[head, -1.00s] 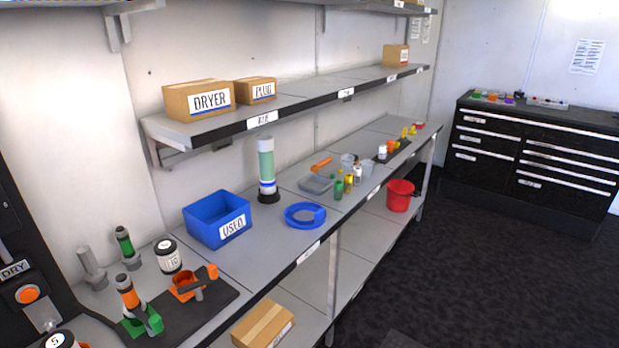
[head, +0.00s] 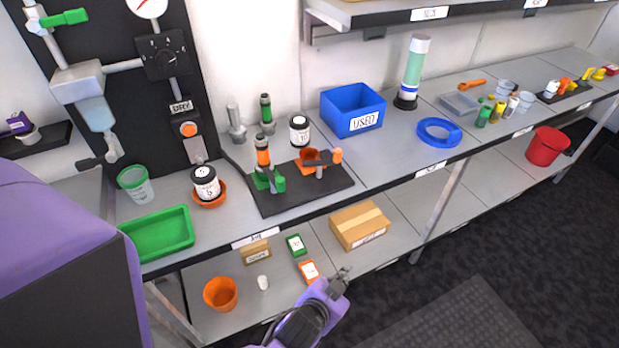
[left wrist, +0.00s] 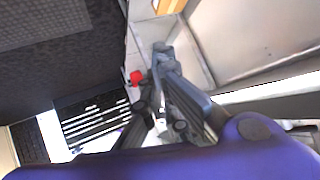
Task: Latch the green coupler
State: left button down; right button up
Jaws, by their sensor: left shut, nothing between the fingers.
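A green coupler-like part (head: 277,184) sits on a black mat (head: 290,202) on the bench, with an upright orange-and-black fitting (head: 263,157) standing at it. Whether it is latched cannot be told at this size. Beside it on the mat is an orange holder (head: 308,157) with a grey bar. A similar fitting with a green band (head: 266,108) stands behind. My left gripper (head: 345,273) is shut and empty, low in front of the bench, well apart from the coupler. It also shows in the left wrist view (left wrist: 152,75), pointing away from the bench top. My right gripper is not in view.
A jar (head: 299,130), a blue bin (head: 353,112) and a blue ring (head: 438,132) stand behind and right of the mat. A green tray (head: 160,233) and a jar (head: 205,183) are left. A cardboard box (head: 360,225) lies on the lower shelf. The floor in front is clear.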

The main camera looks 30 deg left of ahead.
pick_arm(q)
jog(key=w+r+m+y+b, duration=0.1)
jog(key=w+r+m+y, duration=0.1)
jog(key=w+r+y, duration=0.45)
jog(key=w+r+m+y+b, duration=0.1)
jog(key=w+r+m, duration=0.15)
jog(key=w, duration=0.65)
jog(key=s+a+r+n+g+y, duration=0.3)
jog(key=s+a+r+y, duration=0.35)
jog(key=r+y, duration=0.3)
jog(key=x, duration=0.6)
jog(key=r+p+x, duration=0.1)
jog(key=x, duration=0.3)
jog(key=shift+w+d, duration=0.15)
jog(key=shift+w, duration=0.15)
jog(key=s, duration=0.1)
jog(key=s+p, duration=0.1)
jog(key=s, duration=0.1)
jog(key=shift+a, duration=0.3)
jog(key=shift+s+p, duration=0.3)
jog(key=shift+s, duration=0.05)
jog(key=shift+s+f, duration=0.1)
jog(key=shift+f, duration=0.1)
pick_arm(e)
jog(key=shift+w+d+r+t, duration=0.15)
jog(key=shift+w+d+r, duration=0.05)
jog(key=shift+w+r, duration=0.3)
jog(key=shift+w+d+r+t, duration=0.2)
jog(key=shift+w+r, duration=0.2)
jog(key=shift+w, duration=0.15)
